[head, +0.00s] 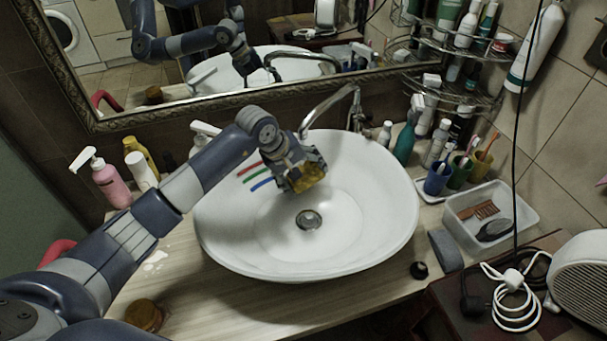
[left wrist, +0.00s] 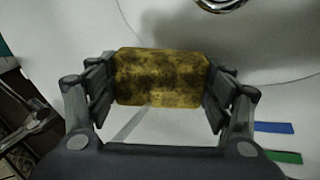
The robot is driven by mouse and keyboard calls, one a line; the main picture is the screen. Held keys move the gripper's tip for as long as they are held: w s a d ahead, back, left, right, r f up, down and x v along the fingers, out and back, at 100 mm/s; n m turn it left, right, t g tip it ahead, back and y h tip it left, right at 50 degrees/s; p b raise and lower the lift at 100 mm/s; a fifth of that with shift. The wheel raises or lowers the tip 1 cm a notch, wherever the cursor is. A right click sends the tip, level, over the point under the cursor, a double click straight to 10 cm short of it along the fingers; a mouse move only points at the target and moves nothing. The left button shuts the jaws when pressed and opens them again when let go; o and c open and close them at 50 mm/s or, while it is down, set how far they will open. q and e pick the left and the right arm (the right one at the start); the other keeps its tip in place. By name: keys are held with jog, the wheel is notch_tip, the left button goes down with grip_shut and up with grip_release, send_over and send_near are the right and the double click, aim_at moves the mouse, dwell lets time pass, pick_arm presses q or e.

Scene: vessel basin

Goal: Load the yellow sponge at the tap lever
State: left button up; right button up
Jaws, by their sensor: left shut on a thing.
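My left gripper (head: 303,172) is shut on the yellow sponge (head: 308,182) over the white basin (head: 380,225). In the left wrist view the sponge (left wrist: 160,78), with dark stains, sits between both fingers. The metal tap (head: 335,98) stands behind the basin, its spout curving down just behind and above the gripper. The lever cannot be clearly made out. The drain (head: 309,219) lies in front of and below the sponge. Whether the sponge touches the basin wall cannot be told. My right gripper is not in view.
Red, green and blue strips (head: 261,184) mark the basin's left inner wall. Bottles, including a pink pump bottle (head: 111,183), stand at the left. Cups (head: 438,177) and a clear tray (head: 465,232) stand at the right. A framed mirror (head: 120,80) is behind.

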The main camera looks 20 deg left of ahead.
pick_arm(q)
jog(key=shift+s, duration=0.15)
jog(key=shift+s+d+p, duration=0.15)
jog(key=shift+s+p, duration=0.05)
jog(key=shift+s, duration=0.5)
jog(key=shift+s+d+p, duration=0.15)
jog(key=shift+s, duration=0.5)
jog(key=shift+s+d, duration=0.2)
jog(key=shift+s, duration=0.6)
jog(key=shift+s+d, duration=0.2)
jog(key=shift+s, duration=0.65)
jog(key=shift+s+d, duration=0.2)
jog(key=shift+s, duration=0.6)
jog(key=shift+s+r+p, duration=0.2)
jog(key=shift+r+p, duration=0.05)
jog(key=shift+p, duration=0.15)
jog(key=shift+s+d+r+p, duration=0.25)
jog(key=shift+s+r, duration=0.35)
jog(key=shift+s, duration=0.15)
jog(key=shift+s+d+r+p, duration=0.2)
jog(key=shift+s+r, duration=0.35)
jog(key=shift+s, duration=0.2)
jog(key=shift+s+d+r+p, duration=0.15)
jog(key=shift+s+r+p, duration=0.1)
jog(key=shift+s+r, duration=0.45)
